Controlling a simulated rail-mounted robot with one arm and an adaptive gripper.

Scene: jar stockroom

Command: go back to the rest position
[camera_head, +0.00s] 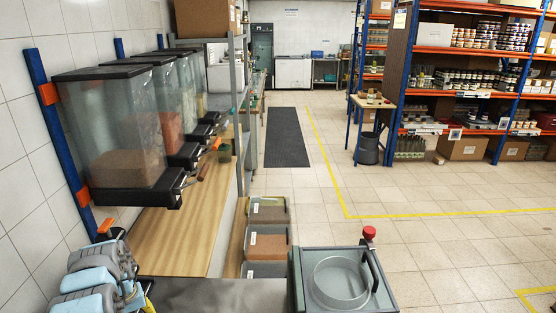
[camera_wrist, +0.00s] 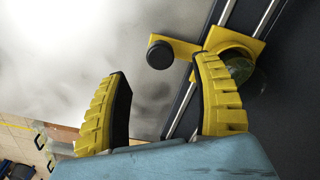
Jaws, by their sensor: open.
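My gripper (camera_wrist: 162,70) shows in the wrist view with its two ribbed yellow fingers spread well apart. The black inner pads face each other, and nothing is held between them. A blurred grey-white surface shows behind the gap. Part of my grey and blue arm shows at the lower left of the head view; my fingers cannot be made out clearly there.
A yellow bracket (camera_wrist: 187,50) with a black knob sits on dark rails beside the right finger. A greenish round thing (camera_wrist: 240,68) is partly hidden there. Clear bins (camera_head: 118,118) line the left wall. Shelving (camera_head: 470,60) stands right. The tiled floor (camera_head: 400,190) is clear.

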